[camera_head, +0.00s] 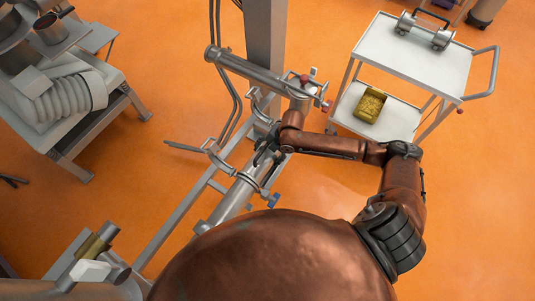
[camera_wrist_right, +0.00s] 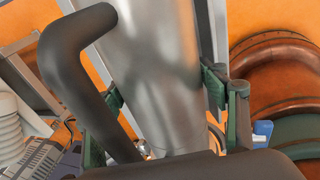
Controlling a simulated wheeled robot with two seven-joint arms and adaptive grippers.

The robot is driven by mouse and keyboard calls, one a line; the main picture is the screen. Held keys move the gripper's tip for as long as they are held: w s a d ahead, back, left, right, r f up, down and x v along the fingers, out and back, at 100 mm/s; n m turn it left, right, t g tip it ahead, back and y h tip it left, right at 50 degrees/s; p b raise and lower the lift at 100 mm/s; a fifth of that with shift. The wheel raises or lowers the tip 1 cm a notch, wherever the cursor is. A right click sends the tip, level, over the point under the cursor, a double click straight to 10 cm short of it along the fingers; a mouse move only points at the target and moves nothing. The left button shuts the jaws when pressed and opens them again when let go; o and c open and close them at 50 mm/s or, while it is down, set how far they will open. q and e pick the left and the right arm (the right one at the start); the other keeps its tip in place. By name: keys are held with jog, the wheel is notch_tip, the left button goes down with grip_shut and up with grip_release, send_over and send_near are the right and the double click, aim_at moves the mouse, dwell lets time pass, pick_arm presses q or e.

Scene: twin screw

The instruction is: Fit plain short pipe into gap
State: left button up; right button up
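A smooth grey pipe (camera_head: 236,194) lies slanted along the frame left of my right gripper in the head view. I cannot tell whether it is a separate short pipe or part of the line. My right gripper (camera_head: 266,160) is over its upper end, beside the curved clamp (camera_head: 221,158). In the right wrist view, a wide plain metal pipe (camera_wrist_right: 160,65) fills the space between the green finger pads. Both pads lie along its sides and seem to touch it. The pipe's ends and the gap are not clear, partly hidden by the gripper. My left gripper is not in view.
Another grey pipe (camera_head: 246,68) crosses near the upright column (camera_head: 265,35), with a second clamp below it. A bench with a ribbed hose (camera_head: 68,100) stands left. Orange floor lies between.

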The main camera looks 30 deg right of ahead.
jog(key=o, duration=0.4)
jog(key=shift+s+f, duration=0.1)
jog(key=shift+s, duration=0.05)
jog(key=v, duration=1.2)
jog(key=shift+a, duration=0.15)
